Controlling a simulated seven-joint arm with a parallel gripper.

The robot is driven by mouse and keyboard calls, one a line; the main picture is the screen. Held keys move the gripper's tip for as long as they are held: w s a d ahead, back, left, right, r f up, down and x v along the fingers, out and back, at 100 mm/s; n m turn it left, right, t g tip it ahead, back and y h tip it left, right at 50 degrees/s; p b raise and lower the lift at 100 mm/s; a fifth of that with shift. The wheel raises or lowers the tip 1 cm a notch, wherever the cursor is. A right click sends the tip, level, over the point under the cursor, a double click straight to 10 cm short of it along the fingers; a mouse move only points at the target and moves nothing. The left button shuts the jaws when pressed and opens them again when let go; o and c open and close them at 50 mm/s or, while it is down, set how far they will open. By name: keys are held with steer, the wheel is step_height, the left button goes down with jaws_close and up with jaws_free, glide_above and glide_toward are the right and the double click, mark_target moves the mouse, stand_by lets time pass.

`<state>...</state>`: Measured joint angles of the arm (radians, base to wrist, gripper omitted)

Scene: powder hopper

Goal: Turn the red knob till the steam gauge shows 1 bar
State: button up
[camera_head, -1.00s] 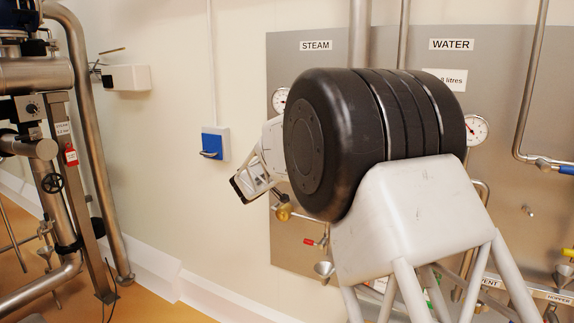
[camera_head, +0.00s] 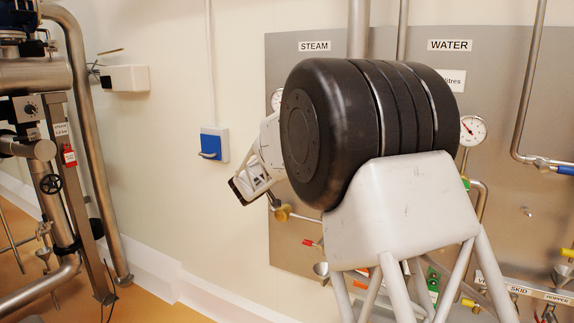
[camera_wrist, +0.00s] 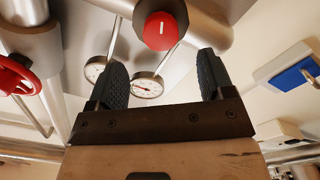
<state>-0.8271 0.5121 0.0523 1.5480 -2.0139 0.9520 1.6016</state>
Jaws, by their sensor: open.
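The red knob (camera_wrist: 161,30) shows in the wrist view, round with a white mark on its face, just beyond and between my fingertips. My gripper (camera_wrist: 162,75) is open, its two dark fingers apart with nothing between them touching. A gauge (camera_wrist: 148,86) with a white face and red needle hangs near the left finger; its reading is too small to tell. A second gauge (camera_wrist: 95,68) is partly hidden by that finger. In the head view the steam gauge (camera_head: 277,100) under the STEAM label (camera_head: 314,46) is mostly hidden by my arm, and the knob is not visible.
A red handwheel (camera_wrist: 18,75) is at the left of the wrist view. A blue-fronted wall box (camera_head: 211,144) is left of the steel panel (camera_head: 500,120). The water gauge (camera_head: 472,130) and pipes stand right of my arm.

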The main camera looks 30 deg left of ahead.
steer(key=w, duration=0.7)
steer(key=shift+w, duration=0.2)
steer(key=shift+c, duration=0.4)
steer(key=c, duration=0.8)
steer(key=shift+c, duration=0.2)
steer(key=shift+n, duration=0.5)
steer(key=shift+r+n, duration=0.15)
steer(key=shift+n, duration=3.85)
